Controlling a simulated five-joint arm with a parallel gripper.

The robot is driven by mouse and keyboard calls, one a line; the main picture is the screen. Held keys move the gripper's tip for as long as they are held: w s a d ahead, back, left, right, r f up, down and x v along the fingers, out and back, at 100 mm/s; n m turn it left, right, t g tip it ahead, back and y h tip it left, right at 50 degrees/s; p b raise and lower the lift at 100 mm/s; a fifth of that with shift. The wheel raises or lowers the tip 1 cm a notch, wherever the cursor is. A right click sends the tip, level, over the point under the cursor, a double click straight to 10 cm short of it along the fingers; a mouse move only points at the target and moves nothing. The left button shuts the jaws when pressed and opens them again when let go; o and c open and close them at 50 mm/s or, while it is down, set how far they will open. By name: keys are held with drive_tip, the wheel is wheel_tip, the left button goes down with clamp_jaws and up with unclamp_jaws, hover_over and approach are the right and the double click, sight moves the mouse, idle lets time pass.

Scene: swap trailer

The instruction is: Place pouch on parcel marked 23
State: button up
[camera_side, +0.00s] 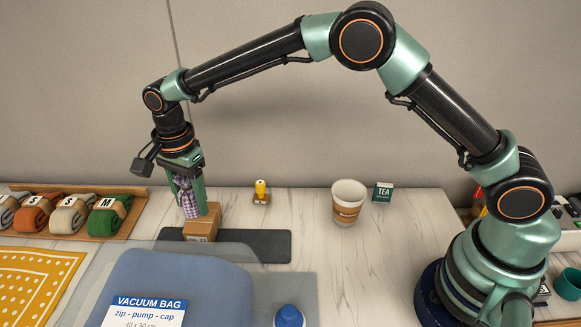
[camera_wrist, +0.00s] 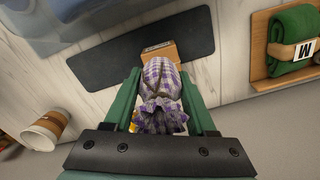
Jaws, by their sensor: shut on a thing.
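My gripper (camera_side: 187,190) points down in the side view, its green fingers shut on a purple-and-white checked pouch (camera_side: 186,203). In the wrist view the pouch (camera_wrist: 160,88) sits between the fingers of my gripper (camera_wrist: 161,95), its gathered top towards the camera. A brown cardboard parcel (camera_side: 201,226) stands on a dark grey mat (camera_side: 262,246) just below and right of the pouch. The parcel also shows in the wrist view (camera_wrist: 158,50), partly hidden behind the pouch. I cannot tell whether pouch and parcel touch.
A wooden tray (camera_side: 139,202) of rolled, labelled fabrics lies at left. A yellow-topped stamp (camera_side: 261,190), a paper cup (camera_side: 347,204) and a tea box (camera_side: 383,191) stand behind and right. A blue vacuum bag (camera_side: 190,280) and a yellow dotted cloth (camera_side: 38,280) lie in front.

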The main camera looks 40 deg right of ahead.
sight(195, 214)
drive_tip(key=shift+f, duration=1.95)
drive_tip(key=shift+f, duration=0.15)
drive_tip(key=o, duration=1.3)
drive_tip(key=shift+o, duration=0.2)
